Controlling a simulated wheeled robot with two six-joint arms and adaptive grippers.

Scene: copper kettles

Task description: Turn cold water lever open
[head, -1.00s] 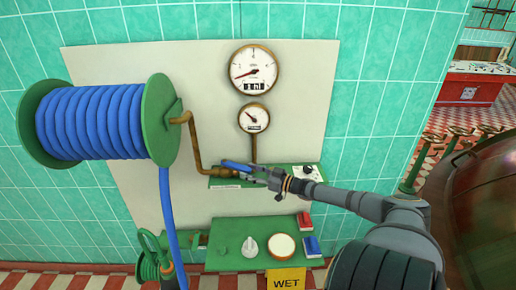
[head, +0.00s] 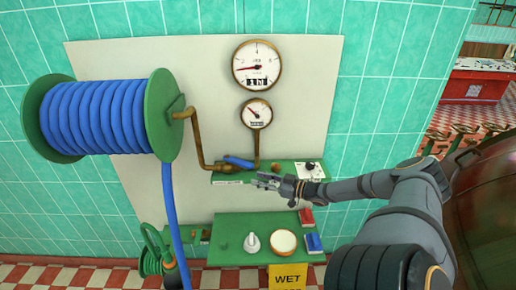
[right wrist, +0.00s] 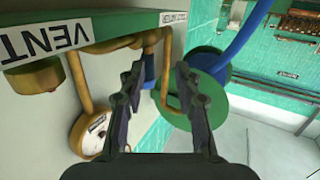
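The blue lever (head: 238,162) sits on the brass pipe at the left part of the upper green shelf (head: 288,179), slanting slightly down to the right. My right gripper (head: 262,181) is in front of this shelf, just below and right of the lever, and looks apart from it. In the right wrist view, my gripper's two fingers (right wrist: 158,75) are spread with nothing held. The blue lever (right wrist: 149,70) shows between them, farther off and partly hidden by the left finger. My left gripper is not in view.
A green reel with blue hose (head: 105,118) is on the wall at left. Two gauges (head: 256,66) are above the shelf. A copper vessel (head: 490,205) stands at right.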

